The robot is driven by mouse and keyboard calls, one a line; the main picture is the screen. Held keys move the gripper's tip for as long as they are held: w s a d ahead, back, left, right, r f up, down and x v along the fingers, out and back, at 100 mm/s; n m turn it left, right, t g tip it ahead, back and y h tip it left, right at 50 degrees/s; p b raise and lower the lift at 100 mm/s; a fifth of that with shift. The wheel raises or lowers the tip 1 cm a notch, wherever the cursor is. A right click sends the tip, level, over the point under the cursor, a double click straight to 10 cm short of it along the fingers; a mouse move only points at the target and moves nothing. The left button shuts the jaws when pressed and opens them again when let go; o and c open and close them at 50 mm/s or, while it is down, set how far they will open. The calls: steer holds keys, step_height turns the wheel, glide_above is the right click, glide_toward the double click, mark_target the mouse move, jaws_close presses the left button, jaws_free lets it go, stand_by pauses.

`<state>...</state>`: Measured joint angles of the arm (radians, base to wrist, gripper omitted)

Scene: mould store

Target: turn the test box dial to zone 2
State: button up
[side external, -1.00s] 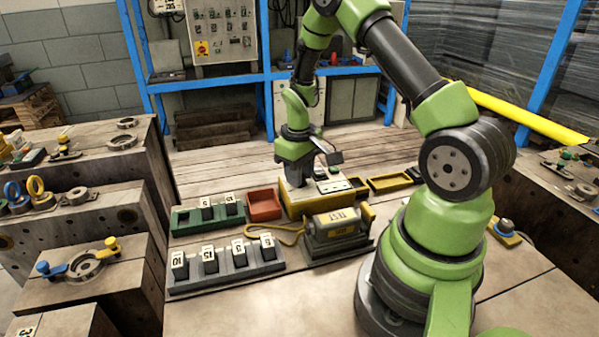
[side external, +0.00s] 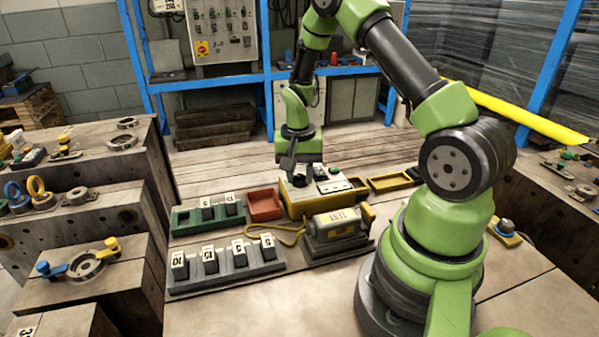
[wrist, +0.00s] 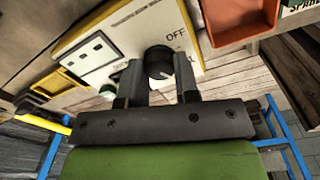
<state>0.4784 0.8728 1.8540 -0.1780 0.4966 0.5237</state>
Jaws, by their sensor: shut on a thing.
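The test box (side external: 297,207) is a yellow case with a pale top panel, standing on the bench at the centre of the side view. In the wrist view its panel (wrist: 97,28) shows the word OFF beside a round black dial (wrist: 158,54). My gripper (wrist: 159,73) has one finger on each side of the dial and is shut on it. In the side view my gripper (side external: 303,182) points down onto the box top and mostly covers the dial. The dial's pointer and most zone marks are hidden or too small to read.
A red tray (side external: 264,205) and a green rack (side external: 186,222) stand left of the box. A grey rack of numbered blocks (side external: 225,268) and a grey TEST unit (side external: 338,227) with a yellow cable stand in front. A yellow tray (side external: 391,183) lies to the right.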

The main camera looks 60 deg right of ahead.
mark_target(298, 177)
steer(key=shift+s+m, duration=0.1)
steer(key=shift+m, duration=0.5)
steer(key=o, duration=0.9)
steer(key=shift+o, duration=0.2)
step_height(298, 177, up, 10)
steer(key=shift+w, duration=0.2)
steer(key=shift+a, duration=0.1)
